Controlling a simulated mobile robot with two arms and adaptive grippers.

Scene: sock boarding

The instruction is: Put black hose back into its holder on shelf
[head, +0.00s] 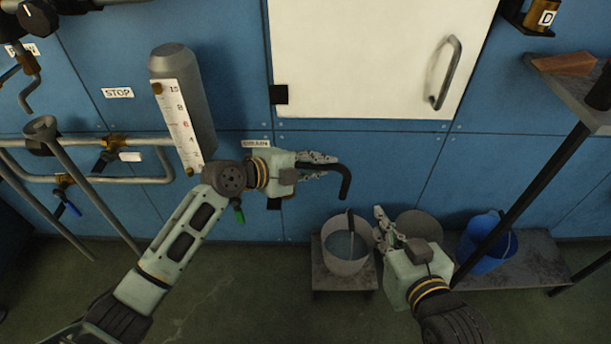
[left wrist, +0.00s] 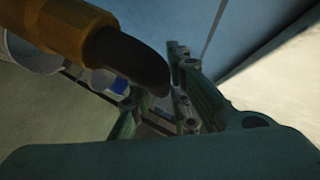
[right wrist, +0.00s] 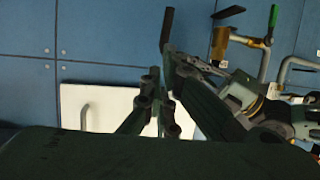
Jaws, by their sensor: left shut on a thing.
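The black hose (head: 345,184) is a dark tube bent downward at its right end. My left gripper (head: 318,163) is shut on it, in front of the blue wall near the DRAIN label. The hose (right wrist: 167,27) also shows in the right wrist view beside my left gripper. A brass fitting (left wrist: 72,28) with a dark end fills the upper left of the left wrist view. My right gripper (head: 383,229) is lower right, above the buckets; its fingers (right wrist: 160,88) look closed together and empty. I cannot pick out the hose's holder with certainty.
A shelf (head: 578,88) at the upper right bears a reddish block (head: 564,62). A grey bucket (head: 346,264) stands on a low stand below the hose, and a blue bucket (head: 490,252) is farther right. Pipes (head: 90,178) run along the left wall. A white door (head: 375,55) is above.

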